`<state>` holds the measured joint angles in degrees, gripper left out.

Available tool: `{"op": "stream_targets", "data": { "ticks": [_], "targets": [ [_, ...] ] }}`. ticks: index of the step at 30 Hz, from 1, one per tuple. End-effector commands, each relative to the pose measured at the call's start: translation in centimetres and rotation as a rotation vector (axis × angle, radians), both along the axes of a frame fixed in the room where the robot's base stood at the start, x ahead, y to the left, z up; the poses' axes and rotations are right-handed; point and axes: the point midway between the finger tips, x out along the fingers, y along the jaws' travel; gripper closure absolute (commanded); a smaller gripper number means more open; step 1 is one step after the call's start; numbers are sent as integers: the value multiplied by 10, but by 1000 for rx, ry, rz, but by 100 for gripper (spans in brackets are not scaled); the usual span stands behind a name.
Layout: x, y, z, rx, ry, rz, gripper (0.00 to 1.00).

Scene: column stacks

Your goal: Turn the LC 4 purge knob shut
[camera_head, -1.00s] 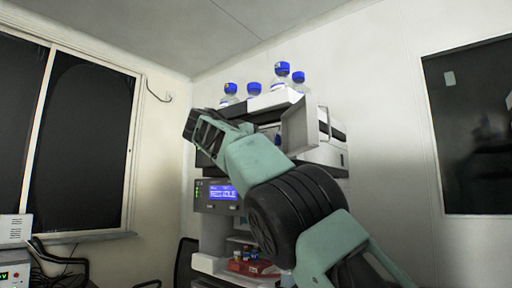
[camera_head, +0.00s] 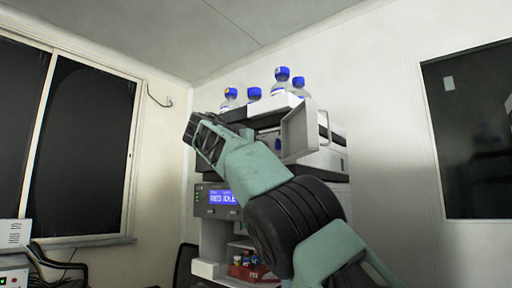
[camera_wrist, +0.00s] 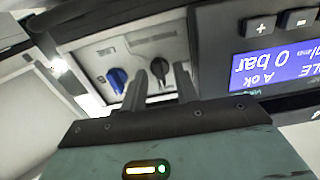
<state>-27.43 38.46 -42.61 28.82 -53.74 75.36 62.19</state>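In the wrist view a light panel of the column stack carries a blue knob (camera_wrist: 117,80) and a dark knob (camera_wrist: 159,69). The labels beside them are too small and turned to read surely, so I cannot tell which is the purge knob. My gripper (camera_wrist: 160,75) is open, its two fingers apart on either side of the dark knob in this view. Contact with the knob cannot be made out. The blue knob lies just left of the left finger. In the head view my gripper (camera_head: 203,133) is at the stack's upper left, and the knobs are hidden.
A blue-lit display (camera_head: 223,198) sits on the stack below my arm; in the wrist view it appears upside down (camera_wrist: 275,66), reading 0 bar. Blue-capped bottles (camera_head: 282,82) stand on top. An open grey door (camera_head: 298,133) juts out right of my forearm.

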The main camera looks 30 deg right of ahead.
Motion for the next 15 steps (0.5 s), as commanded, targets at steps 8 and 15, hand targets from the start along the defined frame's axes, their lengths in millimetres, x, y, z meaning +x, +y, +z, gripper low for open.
{"op": "stream_targets", "data": {
  "ticks": [8, 15],
  "targets": [
    [-3, 8, -1, 0, 1, 0, 70],
    [-20, 50, -2, 0, 1, 3, 70]
  ]
}}
